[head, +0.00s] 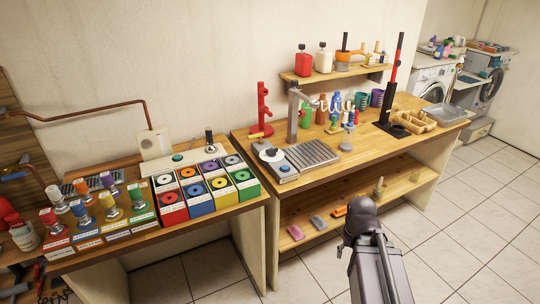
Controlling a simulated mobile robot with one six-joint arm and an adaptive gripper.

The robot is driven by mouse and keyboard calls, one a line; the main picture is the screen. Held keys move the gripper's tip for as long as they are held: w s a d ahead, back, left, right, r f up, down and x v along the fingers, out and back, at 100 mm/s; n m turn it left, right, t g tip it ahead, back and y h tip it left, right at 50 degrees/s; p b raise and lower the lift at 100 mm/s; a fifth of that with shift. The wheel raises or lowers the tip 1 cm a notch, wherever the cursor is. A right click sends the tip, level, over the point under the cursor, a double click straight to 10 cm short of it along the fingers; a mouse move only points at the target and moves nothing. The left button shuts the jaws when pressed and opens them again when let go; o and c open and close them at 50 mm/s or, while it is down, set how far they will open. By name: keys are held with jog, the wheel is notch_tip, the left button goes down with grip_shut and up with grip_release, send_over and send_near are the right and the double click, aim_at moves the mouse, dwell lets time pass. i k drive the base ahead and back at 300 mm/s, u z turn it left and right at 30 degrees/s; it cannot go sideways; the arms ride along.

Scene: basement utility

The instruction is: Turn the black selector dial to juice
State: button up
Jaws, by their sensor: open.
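A white round plate (265,149) stands at the left end of the right workbench, beside a metal drip grate. A small dark knob (271,152) shows on it; it may be the black selector dial, but it is too small to tell. I cannot read any juice label or see which way a pointer faces. My grey arm (375,265) rises from the bottom edge right of centre, over the floor and in front of the right workbench. Its fingertips do not show. Nothing of mine is seen touching the benches.
A metal tap column (294,112) and a red stand (264,108) rise near the drip grate (313,153). A tall black and red press (391,80) stands farther right. The left bench (235,212) holds coloured boxes and valves. Tiled floor (440,232) is clear at the right.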

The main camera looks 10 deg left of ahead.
aim_at(271, 152)
jog(key=u, duration=0.45)
jog(key=i, duration=0.95)
jog(key=u, duration=0.1)
